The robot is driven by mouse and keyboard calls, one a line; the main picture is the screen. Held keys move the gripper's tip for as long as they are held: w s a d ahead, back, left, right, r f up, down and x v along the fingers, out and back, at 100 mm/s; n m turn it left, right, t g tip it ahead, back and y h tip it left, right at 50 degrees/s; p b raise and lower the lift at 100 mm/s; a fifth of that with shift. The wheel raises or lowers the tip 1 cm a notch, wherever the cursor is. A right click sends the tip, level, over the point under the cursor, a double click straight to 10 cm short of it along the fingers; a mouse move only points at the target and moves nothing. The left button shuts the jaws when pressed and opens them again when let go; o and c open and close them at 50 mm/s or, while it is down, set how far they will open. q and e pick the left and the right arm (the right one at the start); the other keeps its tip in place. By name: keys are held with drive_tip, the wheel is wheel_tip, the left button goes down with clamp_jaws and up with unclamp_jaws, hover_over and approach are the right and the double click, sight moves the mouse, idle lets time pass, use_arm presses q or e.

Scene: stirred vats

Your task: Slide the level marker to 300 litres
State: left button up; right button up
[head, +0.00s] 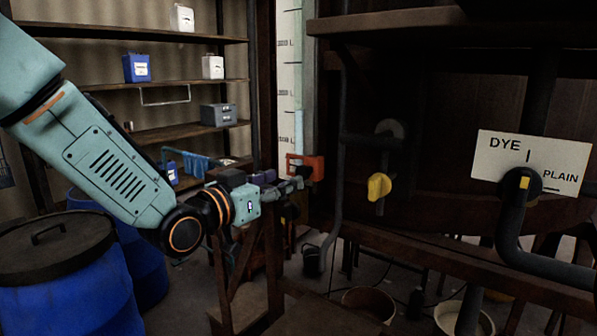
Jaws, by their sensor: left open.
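The level marker (313,168) is an orange-red piece low on the pale gauge strip (289,70), beside the dark vat. The strip carries small litre labels that are too small to read surely. My left gripper (297,183) reaches in from the left, its fingers just below and left of the marker. It is open. I cannot tell whether a finger touches the marker. My right gripper is not in view.
A yellow-handled valve (379,187) and a DYE/PLAIN sign (530,162) with its selector are on the right. Shelves (165,82) with boxes stand behind my left arm. A blue drum (65,275) is at lower left. Buckets (368,303) stand on the floor.

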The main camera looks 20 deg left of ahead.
sight(300, 173)
use_arm(q)
drive_tip(key=shift+w+d, duration=0.3)
drive_tip(key=shift+d, duration=0.05)
drive_tip(key=x, duration=0.6)
drive_tip(key=shift+w+p, duration=0.2)
drive_tip(key=shift+p, duration=0.15)
drive_tip(key=shift+s+d+r, duration=0.1)
drive_tip(key=shift+s+r, duration=0.1)
drive_tip(key=shift+s, duration=0.05)
drive_tip(key=shift+w+f, duration=0.2)
drive_tip(key=shift+w, duration=0.1)
drive_tip(key=c, duration=0.4)
clamp_jaws()
